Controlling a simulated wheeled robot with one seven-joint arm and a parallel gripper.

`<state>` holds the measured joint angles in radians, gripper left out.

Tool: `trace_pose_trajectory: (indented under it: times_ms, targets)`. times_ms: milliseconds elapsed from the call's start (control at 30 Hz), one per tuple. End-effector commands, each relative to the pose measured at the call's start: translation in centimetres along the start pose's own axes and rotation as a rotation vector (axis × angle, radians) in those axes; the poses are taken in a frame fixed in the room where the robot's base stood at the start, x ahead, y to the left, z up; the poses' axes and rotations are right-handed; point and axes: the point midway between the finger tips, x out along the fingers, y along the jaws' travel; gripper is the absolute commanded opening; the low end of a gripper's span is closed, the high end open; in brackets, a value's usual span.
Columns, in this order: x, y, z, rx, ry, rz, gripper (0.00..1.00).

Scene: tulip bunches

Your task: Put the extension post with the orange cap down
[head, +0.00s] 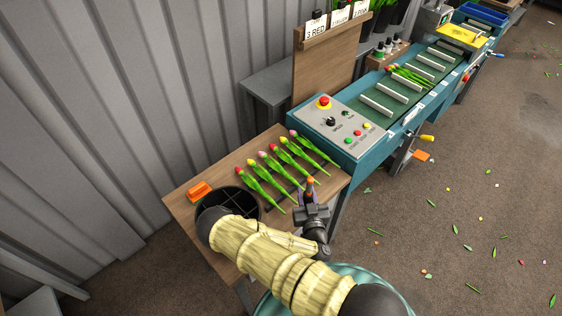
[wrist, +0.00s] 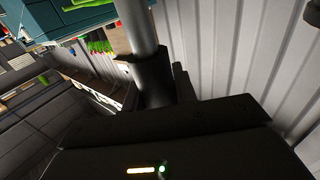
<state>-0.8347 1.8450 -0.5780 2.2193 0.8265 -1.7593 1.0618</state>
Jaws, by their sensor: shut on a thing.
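My gripper (head: 315,212) is shut on the extension post, over the front right part of the wooden table (head: 178,204). The orange cap (head: 310,181) shows just beyond the gripper in the head view. In the wrist view a grey cylindrical shaft of the post (wrist: 142,28) runs up out of the frame from a dark part at my gripper (wrist: 155,85). The cap is not visible there. I cannot tell whether the post touches the table.
Several tulips (head: 285,165) lie in a row beside the gripper. A black round divided container (head: 228,193) and an orange object (head: 199,191) are at the table's left. A control panel (head: 338,125) and conveyor (head: 415,80) stand beyond the table.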

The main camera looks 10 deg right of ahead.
Motion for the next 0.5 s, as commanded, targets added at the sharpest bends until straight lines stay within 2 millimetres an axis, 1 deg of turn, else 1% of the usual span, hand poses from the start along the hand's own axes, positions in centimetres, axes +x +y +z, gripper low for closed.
trace_pose_trajectory:
  times_ms: [500]
  targets:
    - [0.22,-0.54,0.02,0.002,0.001,-0.007,0.01]
